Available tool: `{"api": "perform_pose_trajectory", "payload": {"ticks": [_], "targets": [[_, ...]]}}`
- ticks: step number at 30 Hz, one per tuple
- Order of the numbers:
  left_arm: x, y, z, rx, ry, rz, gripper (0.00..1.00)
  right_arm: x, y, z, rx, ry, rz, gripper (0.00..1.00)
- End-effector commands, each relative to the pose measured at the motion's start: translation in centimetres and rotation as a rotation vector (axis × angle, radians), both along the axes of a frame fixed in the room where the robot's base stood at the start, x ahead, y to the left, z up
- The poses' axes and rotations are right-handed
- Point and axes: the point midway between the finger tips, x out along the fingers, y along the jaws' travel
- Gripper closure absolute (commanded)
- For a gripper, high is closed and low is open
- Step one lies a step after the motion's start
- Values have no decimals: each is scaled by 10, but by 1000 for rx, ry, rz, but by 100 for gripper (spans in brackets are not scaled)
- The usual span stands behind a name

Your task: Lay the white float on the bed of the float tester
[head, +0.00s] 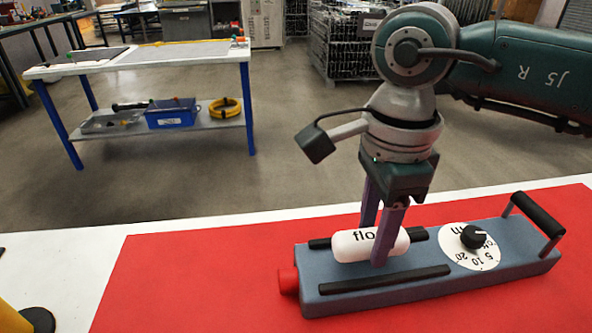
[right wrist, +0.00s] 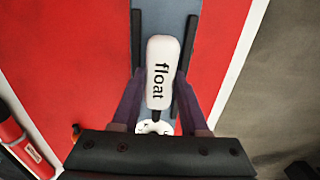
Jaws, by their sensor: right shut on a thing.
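The white float (head: 350,246), a rounded cylinder printed "float", is at the left part of the blue-grey float tester (head: 470,275). My right gripper (head: 375,246) points down and is shut on the float, one finger on each side. In the right wrist view the float (right wrist: 160,72) lies lengthwise along the tester, between its two black rails (head: 385,279). It is at or just above the bed; I cannot tell whether it touches. The tester has a white dial with a black knob (head: 473,237), a red end piece (head: 288,280) and a black handle (head: 538,214).
The tester stands on a red mat (head: 170,285) on a white table. The mat left of the tester is clear. A yellow and black thing (head: 38,320) is cut off at the lower left. A workbench (head: 140,62) stands across the floor.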

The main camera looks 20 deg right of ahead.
Motion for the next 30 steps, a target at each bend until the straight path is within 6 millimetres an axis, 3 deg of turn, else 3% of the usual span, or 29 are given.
{"api": "perform_pose_trajectory", "payload": {"ticks": [4, 27, 28, 30], "targets": [[0, 1, -3, 4, 0, -3, 50, 0, 0, -17, 0, 1, 0, 100], [0, 0, -18, 2, 1, -2, 50, -2, -3, -37, -9, 3, 0, 100], [0, 0, -18, 0, 1, -1, 50, -2, -3, -37, -8, 4, 0, 53], [0, 0, -19, -1, 0, 1, 50, -2, -3, -38, -9, 3, 0, 45]]}}
